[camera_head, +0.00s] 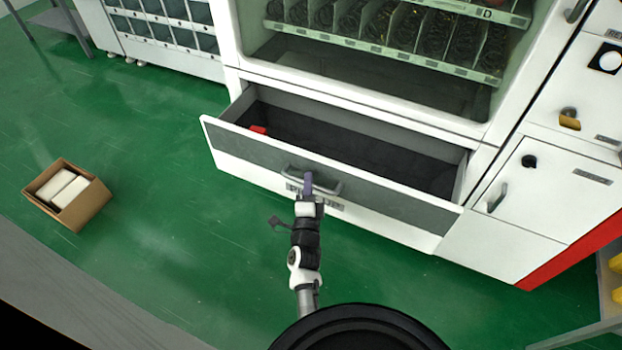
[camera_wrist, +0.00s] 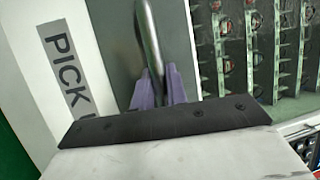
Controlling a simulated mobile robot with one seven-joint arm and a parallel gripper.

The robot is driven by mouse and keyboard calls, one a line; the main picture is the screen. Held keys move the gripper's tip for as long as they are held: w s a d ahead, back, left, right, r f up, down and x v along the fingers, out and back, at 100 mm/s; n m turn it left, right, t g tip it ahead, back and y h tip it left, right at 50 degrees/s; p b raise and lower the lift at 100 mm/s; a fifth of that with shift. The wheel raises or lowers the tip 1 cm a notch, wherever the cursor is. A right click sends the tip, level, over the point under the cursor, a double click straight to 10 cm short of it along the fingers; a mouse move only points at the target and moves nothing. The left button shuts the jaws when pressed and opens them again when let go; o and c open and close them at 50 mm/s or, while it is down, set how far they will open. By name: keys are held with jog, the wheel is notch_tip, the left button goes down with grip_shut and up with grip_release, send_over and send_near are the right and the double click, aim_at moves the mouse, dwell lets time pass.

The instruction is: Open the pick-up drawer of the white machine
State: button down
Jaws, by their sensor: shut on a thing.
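The white machine (camera_head: 360,78) stands at the centre back, with its pick-up drawer (camera_head: 400,205) pulled well out and its dark inside showing. The drawer front has a grey band, a curved metal handle (camera_head: 328,187) and a label below it, partly covered by my gripper. My gripper (camera_head: 308,183) is shut on the handle. In the wrist view its purple fingers (camera_wrist: 158,88) sit on both sides of the handle bar (camera_wrist: 150,40), next to the "PICK" label (camera_wrist: 62,65). A small red item (camera_head: 258,129) lies inside the drawer at its left end.
An open cardboard box (camera_head: 88,208) with white packages stands on the green floor at left. A white cabinet door (camera_head: 527,195) with a handle is right of the drawer. Shelving (camera_head: 608,285) stands at the lower right.

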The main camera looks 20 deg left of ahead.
jog(key=shift+s, duration=0.4)
jog(key=c, duration=1.4)
grip_release()
jog(key=shift+r, duration=0.1)
